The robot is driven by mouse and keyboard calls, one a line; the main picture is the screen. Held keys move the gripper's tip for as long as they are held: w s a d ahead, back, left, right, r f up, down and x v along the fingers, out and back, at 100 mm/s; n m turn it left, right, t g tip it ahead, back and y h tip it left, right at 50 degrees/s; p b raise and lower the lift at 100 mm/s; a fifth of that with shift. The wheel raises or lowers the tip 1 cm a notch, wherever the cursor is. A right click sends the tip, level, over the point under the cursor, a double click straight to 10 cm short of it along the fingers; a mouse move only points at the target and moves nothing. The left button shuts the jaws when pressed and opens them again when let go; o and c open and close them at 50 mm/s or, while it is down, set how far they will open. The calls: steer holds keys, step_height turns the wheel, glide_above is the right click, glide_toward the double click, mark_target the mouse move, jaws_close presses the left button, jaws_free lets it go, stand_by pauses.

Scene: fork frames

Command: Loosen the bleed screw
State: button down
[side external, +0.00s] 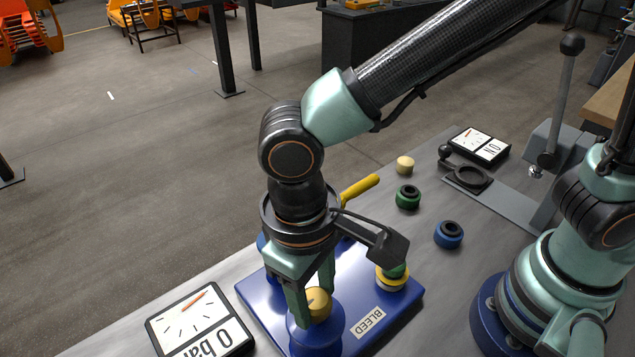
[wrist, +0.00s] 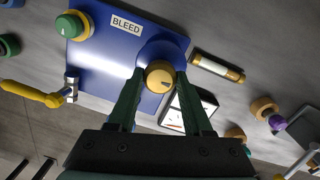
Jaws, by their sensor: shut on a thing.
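The bleed screw is a brass, round knob with a dark slot in its top (side external: 319,303); it also shows in the wrist view (wrist: 159,74). It sits upright on a round blue boss (side external: 322,335) of the blue block (side external: 262,310). The block bears a white BLEED label (side external: 365,323). My gripper (side external: 312,296) points down from above, with one finger on each side of the screw, and is shut on it. In the wrist view the fingertips (wrist: 160,82) flank the knob. The finger nearer the side camera hides part of the screw there.
A gauge reading 0 bar (side external: 200,322) stands left of the block. A green cap on a yellow ring (wrist: 73,26) sits at the block's corner. A yellow handle (side external: 360,187) lies behind. Green (side external: 408,197) and blue (side external: 449,234) rings stand right. A brass-ended tube (wrist: 218,68) lies beside the block.

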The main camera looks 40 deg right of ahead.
steer(key=shift+a, duration=0.2)
steer(key=shift+c, duration=1.5)
jaws_free()
steer(key=shift+d, duration=0.1)
step_height(320, 180, up, 12)
steer(key=shift+w+a, duration=0.2)
steer(key=shift+a, duration=0.15)
steer(key=w+d+m+t, duration=0.1)
steer(key=w+d+t, duration=0.2)
steer(key=d, duration=1.1)
steer(key=w+d+f+m+t, duration=0.1)
steer(key=w+d, duration=0.4)
steer(key=d, duration=1)
steer(key=shift+f+m+t+y, duration=0.15)
steer(key=shift+m+t+y, duration=0.15)
steer(key=shift+m+t, duration=0.5)
